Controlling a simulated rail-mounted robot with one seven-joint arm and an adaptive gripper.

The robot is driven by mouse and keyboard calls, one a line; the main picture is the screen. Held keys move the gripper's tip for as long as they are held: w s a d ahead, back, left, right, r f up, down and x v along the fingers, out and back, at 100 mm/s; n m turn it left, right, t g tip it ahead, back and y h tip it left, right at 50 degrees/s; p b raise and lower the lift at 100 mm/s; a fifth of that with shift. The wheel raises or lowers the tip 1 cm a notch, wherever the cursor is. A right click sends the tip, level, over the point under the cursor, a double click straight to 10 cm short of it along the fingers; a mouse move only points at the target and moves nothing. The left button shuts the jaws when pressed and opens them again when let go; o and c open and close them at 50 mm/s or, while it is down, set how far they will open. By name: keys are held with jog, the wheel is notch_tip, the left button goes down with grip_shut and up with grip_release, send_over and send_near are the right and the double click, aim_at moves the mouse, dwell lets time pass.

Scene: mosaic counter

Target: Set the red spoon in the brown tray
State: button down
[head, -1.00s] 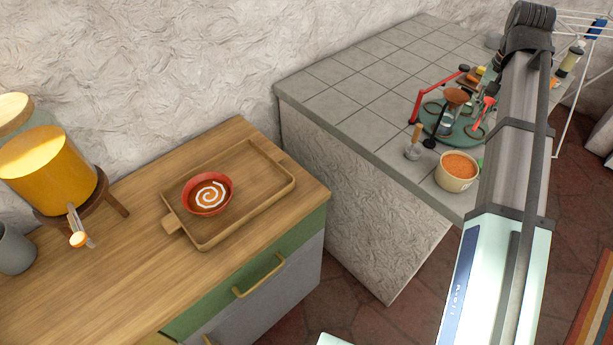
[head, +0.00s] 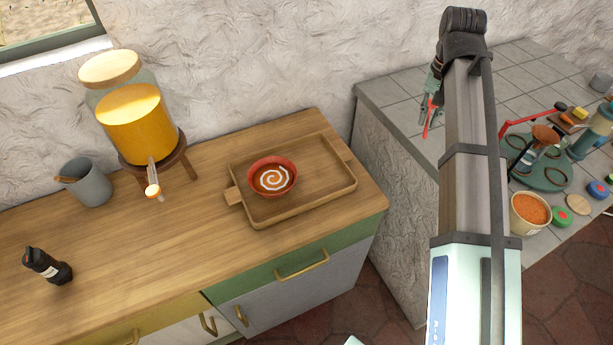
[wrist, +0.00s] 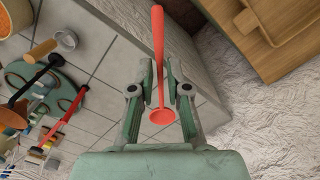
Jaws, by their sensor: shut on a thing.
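The red spoon (wrist: 158,55) is held in my gripper (wrist: 160,90), whose two fingers close on its handle. In the wrist view its bowl points toward my palm and its handle end points away. In the head view my gripper (head: 434,92) is partly hidden by my arm, and the red spoon (head: 427,120) hangs over the tiled counter's left part. The brown tray (head: 322,185) lies on the wooden counter, left of and apart from my gripper. Its edge also shows at the upper right of the wrist view (wrist: 262,42).
A red soup bowl (head: 273,176) stands in the tray's left half; the right half is bare. A juice dispenser (head: 135,115) and grey cup (head: 87,182) stand left. A gap separates the counters. A green utensil holder (head: 545,172) and orange-filled tub (head: 530,212) stand right.

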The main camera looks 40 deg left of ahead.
aim_at(324, 170)
jog(key=s+a+f+n+p, duration=0.1)
jog(key=s+a+n, duration=0.3)
jog(key=s+a, duration=0.45)
jog(key=s+a+n, duration=0.4)
jog(key=s+a, duration=0.1)
jog(key=a, duration=0.7)
jog(key=shift+n+t, duration=0.3)
jog(key=shift+n, duration=0.4)
jog(key=f+p, duration=0.5)
jog(key=f, duration=1.5)
jog(key=shift+w+f, duration=0.15)
jog(key=shift+w, duration=0.05)
jog(key=shift+f, duration=0.1)
jog(key=shift+f, duration=0.1)
jog(key=c, duration=1.1)
grip_release()
jog(key=shift+c, duration=0.2)
notch_tip(324, 170, up, 12)
jog(key=b, duration=0.3)
jog(key=shift+r, duration=0.2)
